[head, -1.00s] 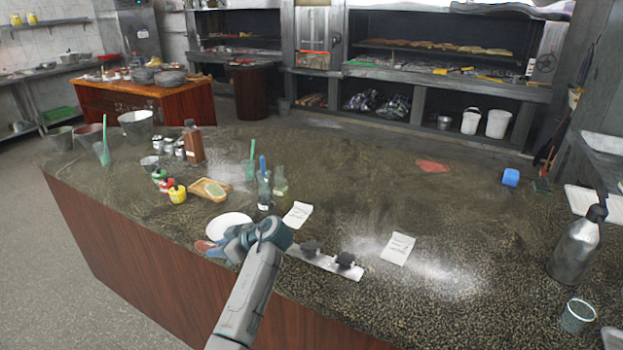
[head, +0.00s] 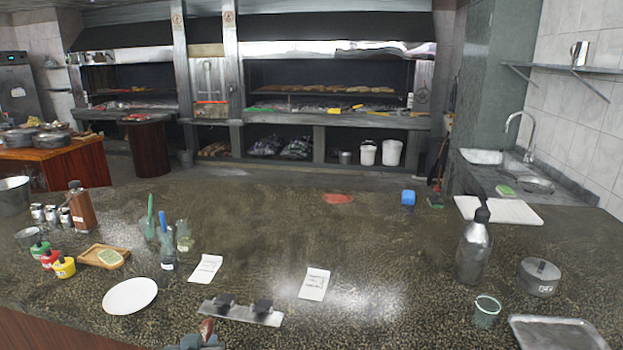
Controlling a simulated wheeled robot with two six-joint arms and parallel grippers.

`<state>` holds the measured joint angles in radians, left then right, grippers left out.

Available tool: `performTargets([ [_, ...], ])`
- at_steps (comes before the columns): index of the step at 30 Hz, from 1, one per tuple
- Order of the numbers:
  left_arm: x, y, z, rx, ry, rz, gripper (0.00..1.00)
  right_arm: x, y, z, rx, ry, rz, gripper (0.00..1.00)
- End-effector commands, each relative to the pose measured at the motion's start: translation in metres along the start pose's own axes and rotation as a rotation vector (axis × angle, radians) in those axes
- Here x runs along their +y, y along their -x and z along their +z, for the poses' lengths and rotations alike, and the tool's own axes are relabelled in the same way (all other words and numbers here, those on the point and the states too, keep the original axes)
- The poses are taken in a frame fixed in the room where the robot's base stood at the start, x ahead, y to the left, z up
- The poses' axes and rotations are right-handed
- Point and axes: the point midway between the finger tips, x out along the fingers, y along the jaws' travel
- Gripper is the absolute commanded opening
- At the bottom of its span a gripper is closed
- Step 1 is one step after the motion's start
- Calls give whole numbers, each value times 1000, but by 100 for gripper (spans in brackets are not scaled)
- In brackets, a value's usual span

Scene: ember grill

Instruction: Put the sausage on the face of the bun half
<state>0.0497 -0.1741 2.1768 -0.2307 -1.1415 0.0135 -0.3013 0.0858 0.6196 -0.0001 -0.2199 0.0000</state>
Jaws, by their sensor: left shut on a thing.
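My left gripper (head: 203,338) shows only in part at the bottom edge of the head view. It is shut on a small reddish-brown piece, which I take to be the sausage (head: 207,326); most of the jaws are cut off. It is just in front of the metal strip with two black knobs. I cannot make out a bun half for sure. A white plate (head: 130,295) to the left of the gripper looks empty. My right gripper is not in view.
The metal strip with black knobs (head: 240,312) lies close behind the gripper. A wooden board with a pale green piece (head: 88,261), sauce bottles (head: 64,268) and paper slips (head: 314,283) are on the counter. A dark bottle (head: 473,250) and a pot (head: 539,278) stand at right.

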Motion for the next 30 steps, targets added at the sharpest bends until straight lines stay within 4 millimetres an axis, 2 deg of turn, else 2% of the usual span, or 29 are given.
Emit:
performTargets([
  [3,11,20,-7,3,-42,78,1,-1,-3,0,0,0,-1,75],
  [6,16,29,-10,0,-61,112,1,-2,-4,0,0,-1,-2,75],
  [11,18,32,-11,-2,-69,123,1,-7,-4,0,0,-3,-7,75],
  [14,16,27,-9,-4,-61,108,1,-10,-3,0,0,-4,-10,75],
  [17,8,11,-4,-7,-34,51,1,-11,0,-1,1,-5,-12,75],
  [20,-8,-13,3,-7,21,-53,1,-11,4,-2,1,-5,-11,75],
  [24,-39,-45,9,-4,124,-248,1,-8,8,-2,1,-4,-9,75],
  [30,-93,-74,6,0,295,-565,1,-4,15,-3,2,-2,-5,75],
])
